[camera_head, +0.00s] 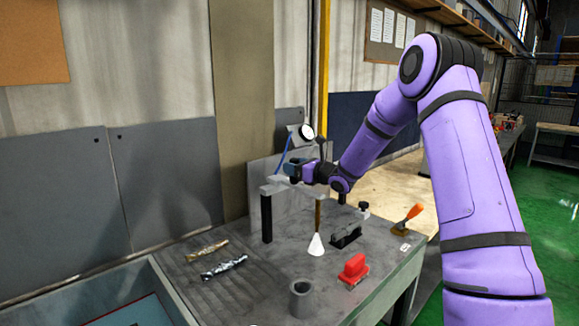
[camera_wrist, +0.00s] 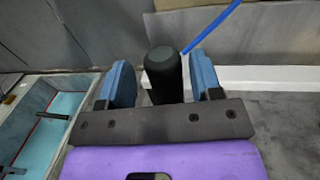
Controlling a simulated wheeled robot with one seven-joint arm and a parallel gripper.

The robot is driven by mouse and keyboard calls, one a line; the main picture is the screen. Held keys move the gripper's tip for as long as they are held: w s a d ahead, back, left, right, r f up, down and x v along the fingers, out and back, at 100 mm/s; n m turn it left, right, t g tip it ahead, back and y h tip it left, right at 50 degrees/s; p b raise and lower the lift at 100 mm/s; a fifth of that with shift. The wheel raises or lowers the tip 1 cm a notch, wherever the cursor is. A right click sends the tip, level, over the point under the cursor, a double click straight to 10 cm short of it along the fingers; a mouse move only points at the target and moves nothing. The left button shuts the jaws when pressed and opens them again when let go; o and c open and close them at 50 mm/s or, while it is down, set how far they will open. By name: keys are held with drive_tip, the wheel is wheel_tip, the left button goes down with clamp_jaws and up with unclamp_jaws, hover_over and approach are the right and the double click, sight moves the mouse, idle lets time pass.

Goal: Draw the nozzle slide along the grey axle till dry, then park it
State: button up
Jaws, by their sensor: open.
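My gripper (camera_wrist: 163,82) is open, with its two blue fingers either side of a dark upright cylinder, likely the nozzle slide's handle (camera_wrist: 163,68). Gaps show between it and both fingers. In the head view my gripper (camera_head: 297,168) is just above a pale raised rail (camera_head: 285,184) on a black post (camera_head: 267,220). A brass tube (camera_head: 318,214) hangs below the rail, with a white cone (camera_head: 316,245) at its lower end. A silvery grey axle-like piece (camera_head: 224,267) lies at the left of the bench, beside a brass-coloured one (camera_head: 207,251). The gripper hides the handle in the head view.
A round dial (camera_head: 306,132) stands behind my gripper, and a blue hose (camera_wrist: 212,25) rises near it. On the bench are a red block (camera_head: 353,269), a grey cup (camera_head: 301,299), a black clamp-like tool (camera_head: 345,235) and an orange-handled brush (camera_head: 410,217).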

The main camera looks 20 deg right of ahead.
drive_tip(key=v, duration=0.8)
drive_tip(key=shift+s, duration=0.1)
drive_tip(key=s+a+r+n+g+y, duration=0.1)
drive_tip(key=s+a+r+n+g, duration=0.35)
drive_tip(key=s+a+n, duration=0.45)
drive_tip(key=s+a+r+n+g+y, duration=0.1)
drive_tip(key=s+a+r+n+g, duration=0.3)
drive_tip(key=s+a+n+g, duration=0.45)
drive_tip(key=s+d+n+h, duration=0.2)
drive_tip(key=s+n+h, duration=0.1)
drive_tip(key=s, duration=0.6)
drive_tip(key=s+d+r+n+t+h, duration=0.1)
drive_tip(key=s+n+h, duration=0.3)
drive_tip(key=s, duration=0.5)
drive_tip(key=s+d+n+t+h, duration=0.1)
drive_tip(key=s+d+n+h, duration=0.2)
drive_tip(key=s+n, duration=0.2)
drive_tip(key=s, duration=0.3)
drive_tip(key=shift+s+r+n+h, duration=0.3)
drive_tip(key=shift+s+n+h, duration=0.05)
drive_tip(key=shift+s+h, duration=0.05)
